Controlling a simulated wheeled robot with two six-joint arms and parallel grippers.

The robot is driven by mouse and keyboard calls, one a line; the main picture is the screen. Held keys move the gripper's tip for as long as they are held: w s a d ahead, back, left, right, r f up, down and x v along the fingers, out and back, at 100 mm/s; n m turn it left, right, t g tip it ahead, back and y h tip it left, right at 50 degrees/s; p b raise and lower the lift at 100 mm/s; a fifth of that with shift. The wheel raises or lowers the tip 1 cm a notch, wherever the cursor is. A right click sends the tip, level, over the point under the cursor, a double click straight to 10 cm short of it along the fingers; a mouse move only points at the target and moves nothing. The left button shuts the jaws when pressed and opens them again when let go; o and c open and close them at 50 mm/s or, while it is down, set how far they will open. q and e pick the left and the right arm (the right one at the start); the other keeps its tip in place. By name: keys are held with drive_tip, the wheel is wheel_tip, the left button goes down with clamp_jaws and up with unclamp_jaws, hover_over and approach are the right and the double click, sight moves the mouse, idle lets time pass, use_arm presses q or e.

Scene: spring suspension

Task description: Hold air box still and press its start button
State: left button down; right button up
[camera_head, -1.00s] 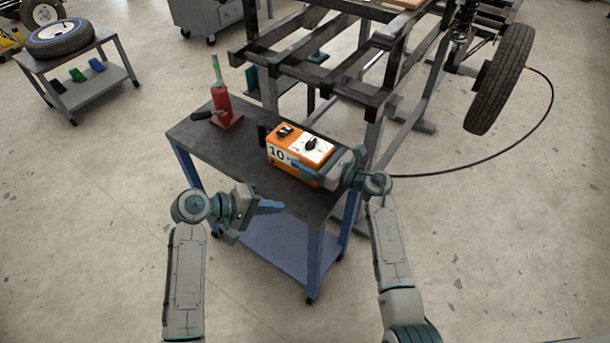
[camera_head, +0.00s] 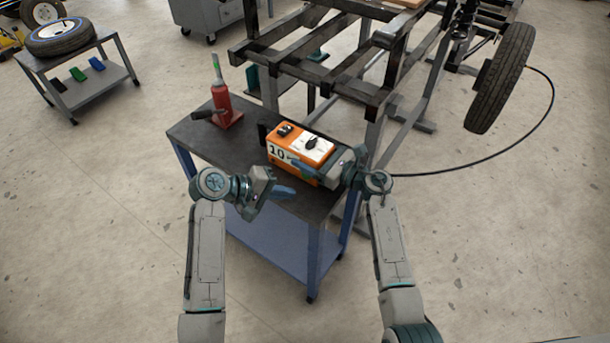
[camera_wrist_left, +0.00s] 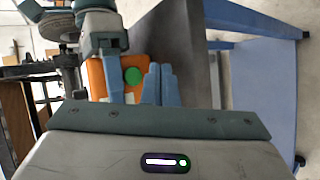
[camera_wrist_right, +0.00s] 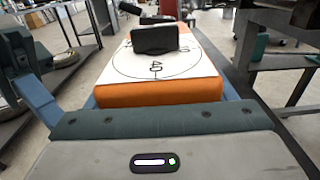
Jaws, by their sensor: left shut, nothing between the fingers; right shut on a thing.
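The orange air box (camera_head: 284,150) with a white top panel and a "10" on its side sits on the dark tabletop. My right gripper (camera_head: 322,167) is shut on the box; its blue fingers press the box's two sides in the right wrist view, around the orange body (camera_wrist_right: 160,92). My left gripper (camera_head: 288,192) is shut and empty, close to the box's near side and apart from it. In the left wrist view its closed fingertips (camera_wrist_left: 159,70) are just right of the round green start button (camera_wrist_left: 132,75) on the box's orange face (camera_wrist_left: 97,76). I cannot make out the button in the head view.
A black metal frame (camera_head: 300,62) rises close behind the cart. A wheel (camera_head: 500,78) hangs at the right, with a black hose (camera_head: 510,148) on the floor.

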sight(308, 180)
use_arm(q)
drive_tip(key=shift+w+d, duration=0.55)
drive_tip(key=shift+w, duration=0.15)
drive_tip(key=shift+w+d, duration=0.5)
drive_tip(key=shift+w, duration=0.2)
drive_tip(key=shift+w, duration=0.15)
idle(0.9)
drive_tip(key=shift+w+d, duration=0.2)
drive_tip(key=shift+d, duration=0.05)
drive_tip(key=shift+w+d, duration=0.3)
drive_tip(key=shift+w, duration=0.1)
idle(0.7)
idle(0.4)
drive_tip(key=shift+s+a, duration=0.55)
drive_tip(key=shift+s, duration=0.2)
drive_tip(key=s+a, duration=0.1)
drive_tip(key=s, duration=0.1)
drive_tip(key=s+a, duration=0.2)
